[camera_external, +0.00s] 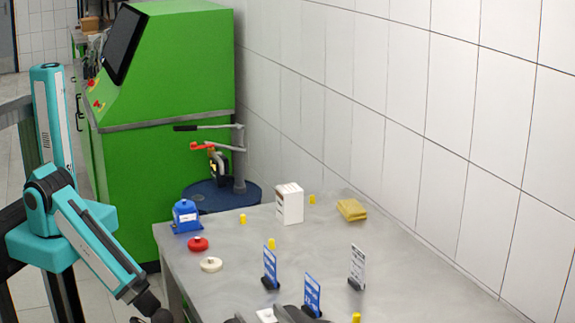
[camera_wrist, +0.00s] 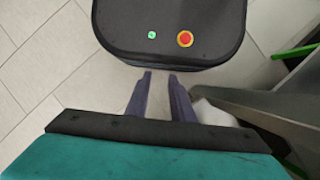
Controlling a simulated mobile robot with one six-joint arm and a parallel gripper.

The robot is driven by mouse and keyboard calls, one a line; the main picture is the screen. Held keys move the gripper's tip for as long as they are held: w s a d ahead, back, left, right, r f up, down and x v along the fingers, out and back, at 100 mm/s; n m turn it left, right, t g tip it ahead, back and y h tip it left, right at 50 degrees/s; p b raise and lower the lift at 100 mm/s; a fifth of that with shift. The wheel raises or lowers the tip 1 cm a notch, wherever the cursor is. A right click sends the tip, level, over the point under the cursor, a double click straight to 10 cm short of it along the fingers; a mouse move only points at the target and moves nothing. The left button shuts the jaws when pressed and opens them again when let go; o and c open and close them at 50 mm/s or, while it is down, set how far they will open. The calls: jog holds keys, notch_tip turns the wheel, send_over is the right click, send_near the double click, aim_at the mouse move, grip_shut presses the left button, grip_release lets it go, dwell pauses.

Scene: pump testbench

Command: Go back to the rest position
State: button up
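In the external view my teal arm stands at the left, folded down, with its dark wrist low beside the front left of the bench. The gripper end is cut off or too small to make out there. In the wrist view my gripper (camera_wrist: 160,76) points down over the floor tiles. Its two dark fingers are apart with a clear gap, and nothing is between them. The grey bench (camera_external: 225,278) shows in the external view, and my gripper is not touching anything on it that I can see.
On the bench stand a blue container (camera_external: 186,216), a red disc (camera_external: 198,244), a white disc (camera_external: 211,264), a white box (camera_external: 289,204), a yellow pack (camera_external: 351,209) and several small signs. A green cabinet (camera_external: 165,180) stands behind. A grey structure (camera_wrist: 285,110) is close right of my fingers.

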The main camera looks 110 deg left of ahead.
jog(key=shift+n+g, duration=0.3)
jog(key=shift+g, duration=0.2)
jog(key=s, duration=0.1)
jog(key=s+a, duration=0.1)
jog(key=s, duration=0.2)
jog(key=shift+s+a+r, duration=0.2)
jog(key=shift+s+a, duration=0.15)
